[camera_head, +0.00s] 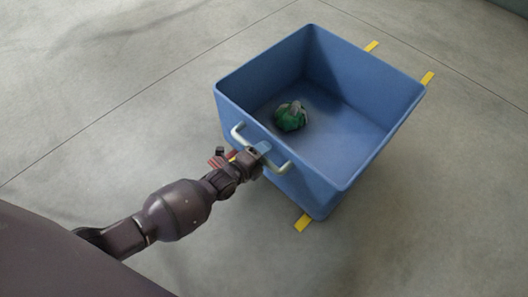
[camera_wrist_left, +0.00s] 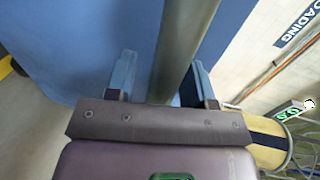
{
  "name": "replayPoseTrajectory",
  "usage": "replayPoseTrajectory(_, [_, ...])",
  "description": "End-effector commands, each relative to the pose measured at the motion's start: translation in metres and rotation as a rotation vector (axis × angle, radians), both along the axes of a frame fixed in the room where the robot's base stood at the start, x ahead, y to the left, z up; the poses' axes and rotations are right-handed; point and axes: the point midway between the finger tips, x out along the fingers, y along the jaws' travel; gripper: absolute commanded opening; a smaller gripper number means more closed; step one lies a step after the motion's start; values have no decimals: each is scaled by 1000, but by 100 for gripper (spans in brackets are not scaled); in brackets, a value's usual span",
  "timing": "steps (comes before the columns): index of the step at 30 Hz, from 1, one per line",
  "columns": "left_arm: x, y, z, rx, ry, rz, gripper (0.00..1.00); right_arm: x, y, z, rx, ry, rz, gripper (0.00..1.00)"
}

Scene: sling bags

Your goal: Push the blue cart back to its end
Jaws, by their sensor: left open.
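The blue cart (camera_head: 305,188) is an open-topped bin standing on the floor ahead of me, turned at an angle. A pale handle (camera_head: 283,167) runs along its near wall. My left gripper (camera_head: 262,148) is at the middle of this handle. In the left wrist view, the gripper (camera_wrist_left: 160,80) is open, with a blue finger on each side of the grey handle bar (camera_wrist_left: 182,40). The cart's blue wall (camera_wrist_left: 80,45) is just beyond the fingertips. My right gripper is in neither view.
A crumpled green bundle (camera_head: 290,116) lies inside the cart. Yellow floor marks show at the cart's far side (camera_head: 428,78) and near corner (camera_head: 303,222). The concrete floor around is clear. The wrist view shows a yellow rounded object (camera_wrist_left: 265,155) and a loading sign (camera_wrist_left: 298,22).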

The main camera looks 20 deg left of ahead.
Motion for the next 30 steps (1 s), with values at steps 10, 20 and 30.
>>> replayPoseTrajectory(10, [3,-1,0,1,-1,0,48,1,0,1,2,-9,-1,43])
replayPoseTrajectory(20, [3,-1,0,0,-1,0,0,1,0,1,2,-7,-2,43])
replayPoseTrajectory(30, [2,0,0,0,-1,0,0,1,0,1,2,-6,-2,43])
